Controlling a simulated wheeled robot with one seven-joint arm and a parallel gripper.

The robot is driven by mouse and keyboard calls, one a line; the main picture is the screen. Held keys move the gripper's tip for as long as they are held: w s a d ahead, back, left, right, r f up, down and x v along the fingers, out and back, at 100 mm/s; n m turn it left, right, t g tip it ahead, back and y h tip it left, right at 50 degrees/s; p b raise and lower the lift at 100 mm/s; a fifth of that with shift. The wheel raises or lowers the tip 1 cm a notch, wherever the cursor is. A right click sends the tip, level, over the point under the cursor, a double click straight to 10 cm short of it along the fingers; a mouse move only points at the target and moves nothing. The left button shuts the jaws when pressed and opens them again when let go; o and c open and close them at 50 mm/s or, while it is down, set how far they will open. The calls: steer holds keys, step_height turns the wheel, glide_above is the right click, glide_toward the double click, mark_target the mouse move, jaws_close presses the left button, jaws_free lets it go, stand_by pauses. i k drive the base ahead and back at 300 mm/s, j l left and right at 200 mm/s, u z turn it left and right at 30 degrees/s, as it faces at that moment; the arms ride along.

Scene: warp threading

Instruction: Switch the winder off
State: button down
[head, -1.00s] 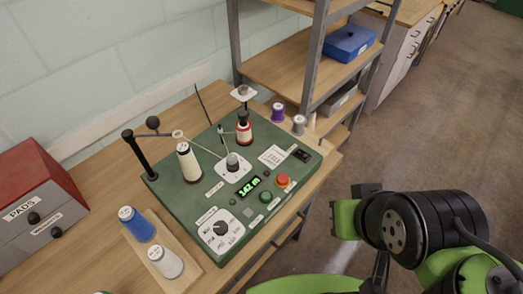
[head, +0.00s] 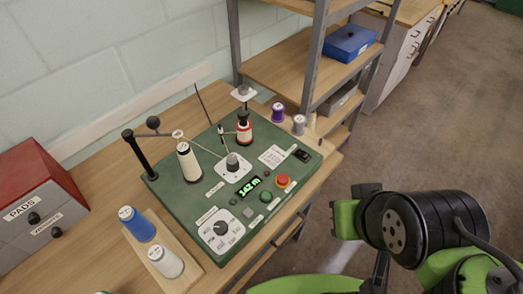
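The winder (head: 200,205) is a green panel on the wooden bench, left of centre. Its lit green display (head: 249,184) seems to read 3.62 or 3.42. A red button (head: 283,181) and a green button (head: 266,196) sit near its right front edge. A black rocker switch (head: 302,155) is at its far right corner; its position is too small to tell. My green and black arm is at lower right; my gripper's fingers cannot be made out.
Blue (head: 136,224) and white (head: 166,262) spools stand on a wooden strip in front. Purple (head: 278,112) and grey (head: 299,125) spools stand behind the winder. A red-topped drawer box (head: 35,205) is at left. A metal-framed shelf (head: 280,75) rises behind. Floor at right is clear.

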mark_target(302, 155)
steer(key=i+l+u, duration=0.1)
steer(key=u, duration=0.3)
steer(key=l+u, duration=0.2)
steer(key=u, duration=0.25)
steer(key=i+l+u, duration=0.1)
steer(key=l+u, duration=0.15)
steer(key=u, duration=0.15)
steer(key=l+u, duration=0.15)
steer(key=u, duration=0.3)
steer(key=l+u, duration=0.25)
steer(key=u, duration=0.15)
steer(key=l+u, duration=0.15)
steer(key=u, duration=0.25)
steer(key=k, duration=0.05)
